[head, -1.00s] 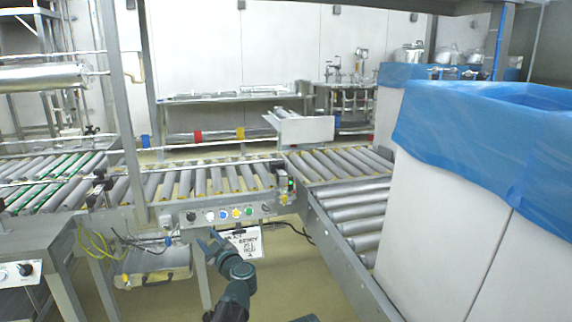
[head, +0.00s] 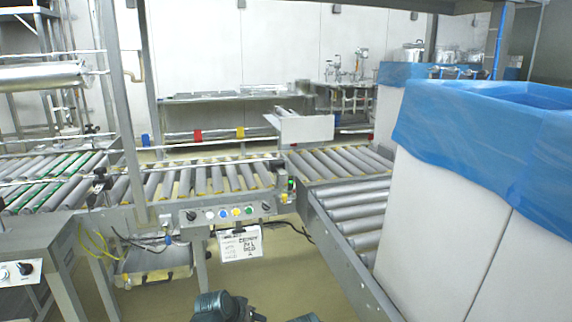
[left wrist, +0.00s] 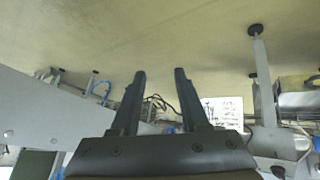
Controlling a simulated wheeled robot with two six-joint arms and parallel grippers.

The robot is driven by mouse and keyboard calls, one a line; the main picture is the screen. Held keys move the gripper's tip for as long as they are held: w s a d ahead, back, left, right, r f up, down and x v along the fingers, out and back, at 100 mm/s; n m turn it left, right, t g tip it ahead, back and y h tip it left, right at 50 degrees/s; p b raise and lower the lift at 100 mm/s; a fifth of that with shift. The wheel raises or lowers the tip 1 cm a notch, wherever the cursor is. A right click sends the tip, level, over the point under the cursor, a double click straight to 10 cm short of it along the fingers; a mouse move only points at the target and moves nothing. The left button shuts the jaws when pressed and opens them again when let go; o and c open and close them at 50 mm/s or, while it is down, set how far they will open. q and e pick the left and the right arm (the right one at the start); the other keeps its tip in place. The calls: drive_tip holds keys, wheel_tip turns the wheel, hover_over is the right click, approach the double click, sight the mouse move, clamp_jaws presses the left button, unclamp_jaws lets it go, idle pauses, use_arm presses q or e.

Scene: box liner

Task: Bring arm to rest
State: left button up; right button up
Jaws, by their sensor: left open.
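My left gripper (left wrist: 160,76) shows in the left wrist view with its two dark fingers apart and nothing between them. Floor and the undersides of the conveyor line lie beyond the fingers; that picture looks upside down. In the head view only dark teal parts of my left arm (head: 222,307) show at the bottom edge, low over the floor and apart from the conveyor. The fingers cannot be made out there. My right gripper is not seen.
A roller conveyor (head: 215,180) with a button panel (head: 228,213) crosses ahead, a white label sheet (head: 239,244) hanging below it. Tall white boxes (head: 440,190) with a blue liner (head: 480,125) stand at the right. Floor (head: 275,270) is clear between.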

use_arm(q)
drive_tip(key=s+a+f+n+g+y, duration=0.1)
drive_tip(key=s+a+f+g+y, duration=0.2)
drive_tip(key=s, duration=0.4)
drive_tip(key=s+a+f+n+g+y, duration=0.1)
drive_tip(key=s+a+g, duration=0.2)
drive_tip(key=s+a, duration=0.25)
drive_tip(key=s+d+r+m+y+p, duration=0.1)
drive_tip(key=s+d+r+m+p, duration=0.15)
drive_tip(key=d, duration=0.35)
drive_tip(key=s+d+r+m+p, duration=0.1)
drive_tip(key=s+d+m+p, duration=0.1)
drive_tip(key=s+d, duration=0.3)
wheel_tip(320, 180, up, 37)
drive_tip(key=w+p, duration=0.1)
drive_tip(key=p, duration=3.6)
drive_tip(key=shift+w+d+r+g, duration=0.2)
drive_tip(key=shift+w+d+g, duration=0.05)
drive_tip(key=shift+d+g, duration=0.1)
drive_tip(key=shift+n, duration=0.25)
